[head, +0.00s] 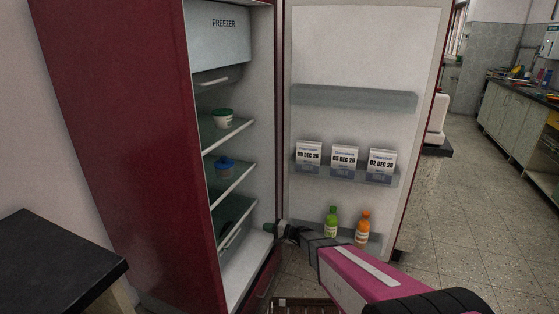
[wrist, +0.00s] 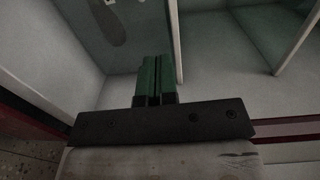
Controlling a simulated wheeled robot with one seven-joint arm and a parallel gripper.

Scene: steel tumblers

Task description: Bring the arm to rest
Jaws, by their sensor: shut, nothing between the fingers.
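My gripper (head: 272,228) is at the open fridge, near the lower front edge of its inside. My arm, pink and grey, reaches in from the lower right of the head view. In the wrist view the green fingertips of my gripper (wrist: 154,78) are close together with nothing between them. Pale fridge walls and a glass shelf (wrist: 116,30) lie beyond the fingers. The dark red fridge (head: 135,130) stands with its door (head: 362,45) swung open to the right.
The door racks hold three dated cartons (head: 344,160), a green bottle (head: 332,221) and an orange bottle (head: 363,227). A black worktop (head: 55,262) is at left. Open floor (head: 465,190) lies right.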

